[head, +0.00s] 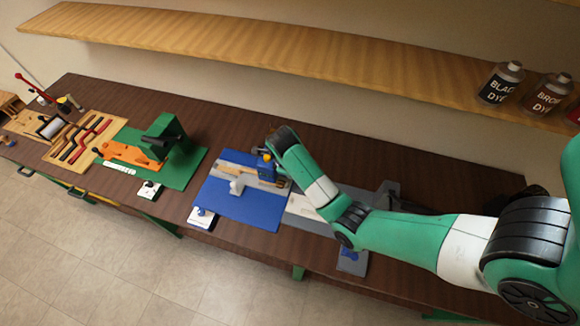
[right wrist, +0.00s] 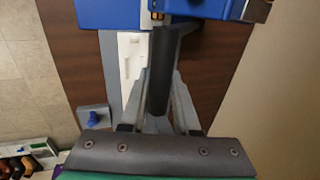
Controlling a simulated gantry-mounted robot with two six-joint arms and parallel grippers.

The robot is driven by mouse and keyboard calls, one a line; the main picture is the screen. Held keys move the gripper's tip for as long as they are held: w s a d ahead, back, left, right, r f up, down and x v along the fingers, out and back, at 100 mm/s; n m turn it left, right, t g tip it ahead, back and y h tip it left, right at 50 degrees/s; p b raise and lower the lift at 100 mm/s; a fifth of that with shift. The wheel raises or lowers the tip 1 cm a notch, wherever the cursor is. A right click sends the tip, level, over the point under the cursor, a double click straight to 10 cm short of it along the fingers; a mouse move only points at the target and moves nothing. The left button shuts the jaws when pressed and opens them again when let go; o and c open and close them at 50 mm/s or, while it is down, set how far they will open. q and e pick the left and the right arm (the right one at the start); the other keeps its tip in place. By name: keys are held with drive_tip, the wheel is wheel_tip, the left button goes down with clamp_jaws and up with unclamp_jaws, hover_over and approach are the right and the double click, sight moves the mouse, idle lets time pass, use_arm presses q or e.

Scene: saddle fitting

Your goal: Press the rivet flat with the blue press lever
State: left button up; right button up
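The blue press (head: 274,170) stands on the blue mat (head: 240,206) in the head view, partly covered by my right arm. In the right wrist view its blue body (right wrist: 108,12) fills the top edge. A dark cylindrical lever handle (right wrist: 168,60) points down from it, between the fingers of my right gripper (right wrist: 164,82). The fingers are close against both sides of the handle and appear shut on it. The rivet cannot be made out in either view. My left gripper is not in view.
A green mat (head: 190,175) with a green press stands to the left, and a tool board (head: 85,140) beyond it. A grey mat (head: 305,205) lies to the right, under my arm. A shelf with dye bottles (head: 502,82) runs above. Bare bench shows between the mats.

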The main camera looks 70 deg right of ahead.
drive_tip(key=shift+c, duration=0.8)
drive_tip(key=shift+a+f, duration=0.8)
